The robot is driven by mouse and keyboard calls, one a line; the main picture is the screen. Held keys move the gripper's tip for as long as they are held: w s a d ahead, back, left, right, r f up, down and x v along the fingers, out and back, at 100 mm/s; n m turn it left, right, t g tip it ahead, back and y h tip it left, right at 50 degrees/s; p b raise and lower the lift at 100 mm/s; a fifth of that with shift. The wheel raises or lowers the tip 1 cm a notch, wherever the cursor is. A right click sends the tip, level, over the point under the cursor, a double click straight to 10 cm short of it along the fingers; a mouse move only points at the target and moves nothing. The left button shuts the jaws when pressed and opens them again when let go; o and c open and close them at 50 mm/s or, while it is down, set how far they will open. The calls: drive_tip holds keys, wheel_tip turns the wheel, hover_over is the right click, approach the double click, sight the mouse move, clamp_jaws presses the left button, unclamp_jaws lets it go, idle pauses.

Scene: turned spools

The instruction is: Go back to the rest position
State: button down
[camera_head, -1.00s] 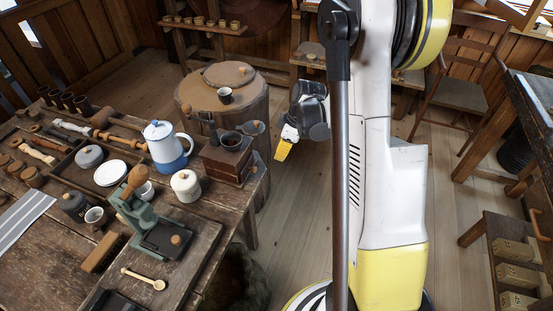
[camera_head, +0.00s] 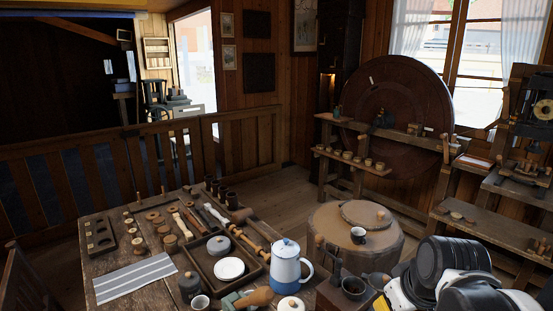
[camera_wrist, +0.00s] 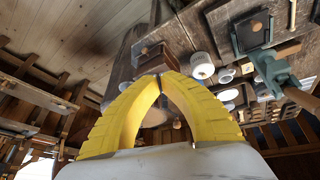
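My gripper (camera_wrist: 161,80) shows in the wrist view as two yellow fingers whose tips meet, with nothing held between them. In the head view only a bit of yellow finger (camera_head: 380,303) shows at the bottom edge, beside the black and white parts of my arm at the lower right. It is to the right of the workbench (camera_head: 110,230), near the coffee grinder (camera_head: 352,287). The wrist view shows the floor at upper left and the bench with its things at upper right.
A blue and white pot (camera_head: 285,268) and a tray (camera_head: 207,265) with a white lid stand on the bench. A round stump table (camera_head: 330,230) with a dark cup (camera_head: 358,235) stands behind my arm. Shelves line the right wall. A wooden railing (camera_head: 140,160) runs behind the bench.

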drive_tip(key=s+a+r+m+t, duration=0.1)
drive_tip(key=s+a+m+t, duration=0.1)
drive_tip(key=s, duration=0.5)
drive_tip(key=shift+s+a+r+m, duration=0.4)
drive_tip(key=shift+a+m, duration=0.1)
drive_tip(key=shift+a, duration=0.5)
